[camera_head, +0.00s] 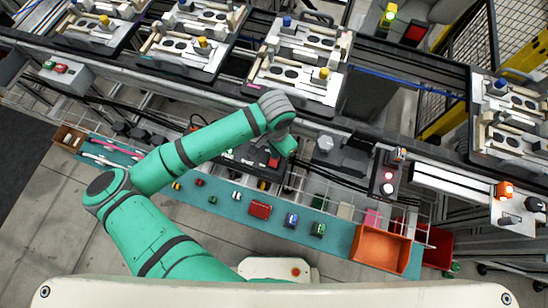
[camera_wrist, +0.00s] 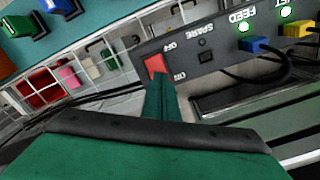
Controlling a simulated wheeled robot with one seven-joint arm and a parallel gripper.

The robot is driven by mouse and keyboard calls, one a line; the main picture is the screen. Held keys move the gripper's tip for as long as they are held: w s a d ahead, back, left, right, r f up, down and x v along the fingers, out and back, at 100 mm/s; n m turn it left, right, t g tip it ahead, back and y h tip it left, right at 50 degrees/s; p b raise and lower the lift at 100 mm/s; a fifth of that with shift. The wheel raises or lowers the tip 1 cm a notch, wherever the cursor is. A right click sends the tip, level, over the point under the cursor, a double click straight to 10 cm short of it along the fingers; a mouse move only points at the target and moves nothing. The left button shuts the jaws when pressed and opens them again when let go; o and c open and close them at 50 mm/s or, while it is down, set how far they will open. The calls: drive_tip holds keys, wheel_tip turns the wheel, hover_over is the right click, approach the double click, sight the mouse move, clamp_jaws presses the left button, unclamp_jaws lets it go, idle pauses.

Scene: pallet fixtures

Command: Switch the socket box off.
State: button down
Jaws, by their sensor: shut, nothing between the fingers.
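The socket box (camera_wrist: 215,50) is a dark panel with a red switch (camera_wrist: 155,63) between labels OFF and ON. In the head view the box (camera_head: 250,156) is partly hidden by my arm and gripper (camera_head: 285,146).
A teal shelf (camera_head: 335,228) with small coloured parts and an orange bin (camera_head: 380,247) lies in front. A grey box with a knob (camera_head: 326,143) and a panel with red and white buttons (camera_head: 388,175) stand to the right. Pallet fixtures (camera_head: 300,65) line the conveyor behind.

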drive_tip(key=shift+f, duration=0.25)
drive_tip(key=shift+r, duration=0.1)
drive_tip(key=shift+d+r, duration=0.1)
drive_tip(key=shift+r, duration=0.15)
drive_tip(key=shift+s+r, duration=0.1)
drive_tip(key=shift+r, duration=3.1)
